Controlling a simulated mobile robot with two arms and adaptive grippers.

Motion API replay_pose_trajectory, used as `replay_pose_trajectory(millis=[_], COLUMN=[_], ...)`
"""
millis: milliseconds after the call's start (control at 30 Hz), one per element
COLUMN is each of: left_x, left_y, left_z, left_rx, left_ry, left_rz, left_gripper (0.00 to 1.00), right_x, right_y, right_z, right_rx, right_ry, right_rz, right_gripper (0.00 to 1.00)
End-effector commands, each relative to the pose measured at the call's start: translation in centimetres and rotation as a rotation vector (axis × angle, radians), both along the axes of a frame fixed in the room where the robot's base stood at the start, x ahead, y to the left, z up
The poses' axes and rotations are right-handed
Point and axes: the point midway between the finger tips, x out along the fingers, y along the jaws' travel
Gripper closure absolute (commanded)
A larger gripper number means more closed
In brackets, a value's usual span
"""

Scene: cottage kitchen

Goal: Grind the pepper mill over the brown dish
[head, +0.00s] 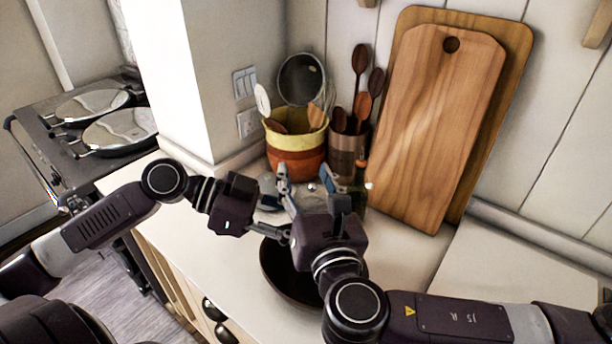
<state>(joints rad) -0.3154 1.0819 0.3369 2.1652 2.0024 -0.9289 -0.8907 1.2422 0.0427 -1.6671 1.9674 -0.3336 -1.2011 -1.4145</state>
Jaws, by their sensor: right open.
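The brown dish (275,277) is a dark round bowl on the pale counter, partly covered by my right gripper and wrist. My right gripper (307,180) is open, its two fingers spread and pointing toward the back of the counter, above and behind the dish. My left gripper (276,218) reaches in from the left, close beside the right one; its fingers overlap the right gripper, so its opening is unclear. I cannot clearly make out the pepper mill. A slim object with an orange-brown top (361,172) stands behind the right gripper, mostly hidden.
A yellow and orange utensil pot (296,150) and a brown pot (347,155) with wooden spoons stand at the back. Wooden cutting boards (436,130) lean on the wall. A stove (75,125) is at the left. Counter to the right (400,245) is clear.

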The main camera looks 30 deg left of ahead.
Motion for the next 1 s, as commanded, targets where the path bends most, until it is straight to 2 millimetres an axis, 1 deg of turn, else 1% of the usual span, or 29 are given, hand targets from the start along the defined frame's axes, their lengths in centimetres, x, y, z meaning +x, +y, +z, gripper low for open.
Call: replay_pose_trajectory(millis=[233,500,600,667,1000], left_x=[0.02,0.03,0.06,0.09,0.26], left_y=[-0.01,0.01,0.04,0.08,0.24], left_z=[0.06,0.05,0.05,0.04,0.06], left_rx=[-0.001,-0.001,-0.001,-0.001,0.000], left_ry=[0.000,-0.001,-0.001,-0.001,-0.002], left_rz=[0.000,0.001,0.002,0.003,0.009], left_gripper=[0.90,0.90,0.90,0.90,0.90], right_x=[0.04,0.05,0.04,0.04,0.00], right_y=[0.03,0.01,0.00,-0.02,-0.03], right_z=[0.02,0.02,0.00,0.00,0.00], right_rx=[0.000,0.000,-0.001,-0.001,0.000], right_ry=[0.000,0.000,-0.001,-0.001,-0.001], right_rz=[0.000,0.000,-0.001,-0.001,-0.002], right_gripper=[0.54,0.83,0.93,0.95,0.97])
